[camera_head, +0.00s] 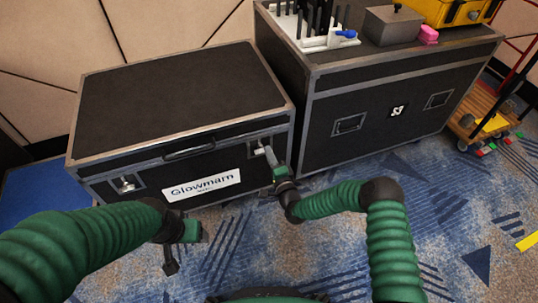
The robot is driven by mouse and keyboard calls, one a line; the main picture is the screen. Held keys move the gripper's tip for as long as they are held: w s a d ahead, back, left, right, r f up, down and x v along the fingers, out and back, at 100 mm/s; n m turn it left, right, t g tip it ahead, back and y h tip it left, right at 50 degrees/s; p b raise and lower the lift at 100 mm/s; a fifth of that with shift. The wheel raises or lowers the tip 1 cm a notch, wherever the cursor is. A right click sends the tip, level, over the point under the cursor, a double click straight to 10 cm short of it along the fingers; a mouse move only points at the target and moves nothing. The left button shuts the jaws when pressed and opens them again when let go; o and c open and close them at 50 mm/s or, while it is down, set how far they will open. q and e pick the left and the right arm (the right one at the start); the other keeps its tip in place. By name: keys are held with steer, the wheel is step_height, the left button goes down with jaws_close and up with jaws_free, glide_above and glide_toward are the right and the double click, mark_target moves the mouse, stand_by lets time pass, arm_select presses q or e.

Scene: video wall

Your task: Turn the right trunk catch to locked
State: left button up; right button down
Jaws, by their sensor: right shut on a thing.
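The black trunk (180,95) with grey metal edges stands closed at the left, with a white "Glowmarn" label (202,185) on its front. Its right catch (257,149) is on the front near the right corner. My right gripper (269,157) is at this catch and shut on it, hiding part of it, so I cannot tell the catch's exact angle. The left catch (126,185) is on the front near the left corner, with nothing touching it. My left gripper (172,262) hangs low in front of the trunk, away from it; its fingers are too unclear to judge.
A taller black case (385,105) marked "S3" stands close to the trunk's right. It carries a white tool rack (318,42), a grey box (392,25), a pink block (428,34) and a yellow case (440,10). A wooden cart (485,108) is far right. Patterned carpet in front is clear.

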steer(key=shift+d+f+m, duration=0.2)
steer(key=shift+f+m, duration=0.1)
steer(key=shift+m, duration=0.1)
steer(key=c, duration=1.6)
jaws_free()
steer(key=shift+r, duration=0.1)
steer(key=p+v, duration=0.6)
steer(key=v, duration=1.1)
steer(key=shift+w, duration=0.1)
